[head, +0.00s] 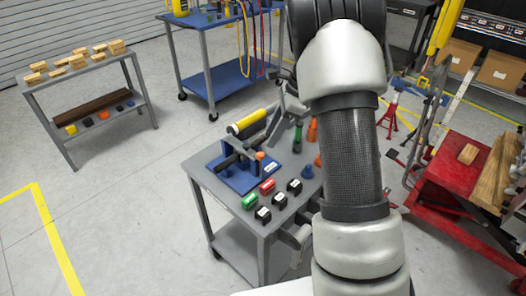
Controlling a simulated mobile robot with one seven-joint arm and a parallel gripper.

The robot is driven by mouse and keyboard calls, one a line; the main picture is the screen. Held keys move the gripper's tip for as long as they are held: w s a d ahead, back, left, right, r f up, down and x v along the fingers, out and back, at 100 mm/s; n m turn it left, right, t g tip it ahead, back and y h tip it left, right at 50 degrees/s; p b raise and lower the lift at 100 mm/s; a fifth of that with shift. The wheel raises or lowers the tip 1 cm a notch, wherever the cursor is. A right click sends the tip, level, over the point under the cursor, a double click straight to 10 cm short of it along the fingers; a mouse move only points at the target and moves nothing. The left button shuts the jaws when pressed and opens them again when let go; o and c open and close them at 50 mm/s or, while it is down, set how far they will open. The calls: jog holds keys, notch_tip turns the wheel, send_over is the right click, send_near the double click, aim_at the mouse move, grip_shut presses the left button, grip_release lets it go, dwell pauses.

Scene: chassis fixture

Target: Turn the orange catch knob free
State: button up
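A blue fixture plate (238,184) lies on the grey table in the middle of the head view. A small orange knob (260,156) stands on it towards the right side, beside a black bar (229,160). A yellow cylinder with black ends (247,123) lies tilted on grey parts above the plate. My arm comes down on the right, and my gripper (283,118) shows as grey parts behind the knob in the picture, above the fixture's back right side. It looks apart from the knob. Its fingertips are too small and mixed with the fixture to tell their opening.
Green, red and several black blocks (264,213) sit along the table's front. A green-handled tool (298,138) and orange items (312,130) stand at the table's right, close to my arm. A red cart (452,172) stands further right.

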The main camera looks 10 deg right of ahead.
aim_at(261, 154)
jog(key=x, duration=0.8)
jog(key=shift+w+b, duration=0.1)
jog(key=shift+b, duration=0.2)
jog(key=shift+c, duration=0.5)
grip_shut()
jog(key=shift+r, duration=0.1)
